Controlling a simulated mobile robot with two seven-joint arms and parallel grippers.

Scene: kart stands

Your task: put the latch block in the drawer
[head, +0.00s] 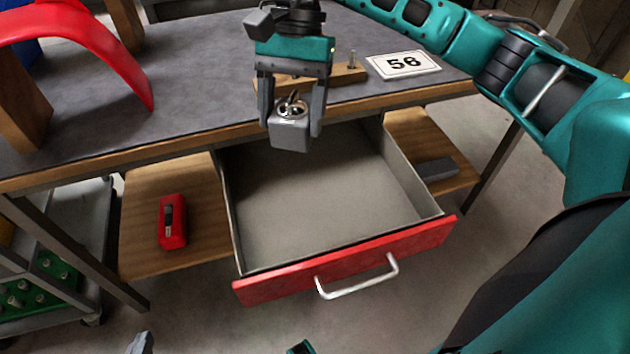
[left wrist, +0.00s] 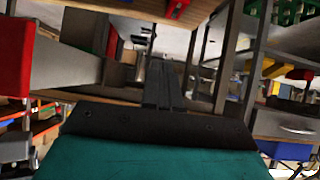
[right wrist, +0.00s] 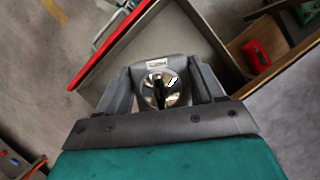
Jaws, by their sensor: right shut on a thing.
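The latch block (head: 290,134) is a small grey block with a shiny metal latch on its face. My right gripper (head: 291,112) is shut on it and holds it above the back part of the open drawer (head: 345,262), near the table's front edge. In the right wrist view the latch block (right wrist: 160,66) sits between the two fingers. The drawer has a red front and a silver handle, and its grey inside is empty where it shows. My left gripper (left wrist: 165,85) has its fingers together with nothing between them, away from the drawer.
The grey tabletop (head: 200,75) carries a red arch (head: 95,45), a wooden strip with pegs (head: 345,74) and a 56 plate (head: 403,64). A red item (head: 172,222) lies on the wooden shelf left of the drawer, a dark grey block (head: 437,168) on the right shelf.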

